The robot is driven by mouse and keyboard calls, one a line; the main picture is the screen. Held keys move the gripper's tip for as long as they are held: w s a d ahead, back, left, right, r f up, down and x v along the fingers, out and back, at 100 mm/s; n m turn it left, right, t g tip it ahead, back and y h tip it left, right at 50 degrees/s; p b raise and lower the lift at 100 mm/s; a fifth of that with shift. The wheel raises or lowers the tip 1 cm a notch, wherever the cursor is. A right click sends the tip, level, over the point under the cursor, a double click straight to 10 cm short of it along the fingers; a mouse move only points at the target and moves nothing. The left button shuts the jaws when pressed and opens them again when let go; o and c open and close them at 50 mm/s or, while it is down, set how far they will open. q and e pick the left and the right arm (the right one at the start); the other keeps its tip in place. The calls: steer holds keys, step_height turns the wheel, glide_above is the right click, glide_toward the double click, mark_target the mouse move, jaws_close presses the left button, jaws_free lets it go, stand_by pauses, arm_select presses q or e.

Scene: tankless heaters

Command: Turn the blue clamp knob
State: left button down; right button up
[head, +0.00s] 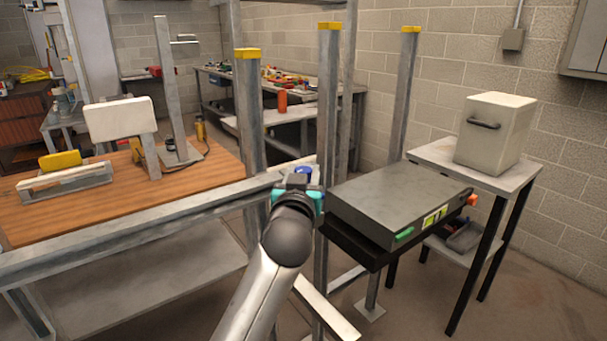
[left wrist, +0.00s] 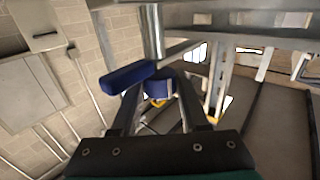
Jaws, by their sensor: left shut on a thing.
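The blue clamp knob (head: 303,171) shows as a small blue patch at the end of the steel rail, just beyond my left gripper (head: 298,184). In the left wrist view a blue knob part (left wrist: 159,87) sits between the two fingers of my left gripper (left wrist: 160,97), which is shut on it. A longer blue bar (left wrist: 128,76) lies beside it, across the left finger. I cannot tell whether the two blue parts are one piece. The gripper hides much of the knob in the head view. My right gripper is in neither view.
A dark grey flat box (head: 395,203) on a black support stands close to the right of my gripper. Upright posts (head: 328,95) with yellow caps rise behind it. A wooden-topped bench (head: 205,180) is to the left. A beige box (head: 494,130) stands on a side table.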

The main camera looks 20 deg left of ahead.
arm_select(q)
steer(key=shift+r, duration=0.1)
steer(key=shift+c, duration=2.1)
jaws_free()
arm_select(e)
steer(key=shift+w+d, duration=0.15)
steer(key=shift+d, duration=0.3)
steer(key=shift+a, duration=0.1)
arm_select(q)
steer(key=shift+s, duration=0.15)
steer(key=shift+s+d, duration=0.1)
steer(key=shift+s, duration=0.2)
steer(key=s+d+p, duration=0.1)
steer(key=s+d, duration=0.1)
steer(key=s, duration=1.2)
steer(key=shift+d, duration=0.2)
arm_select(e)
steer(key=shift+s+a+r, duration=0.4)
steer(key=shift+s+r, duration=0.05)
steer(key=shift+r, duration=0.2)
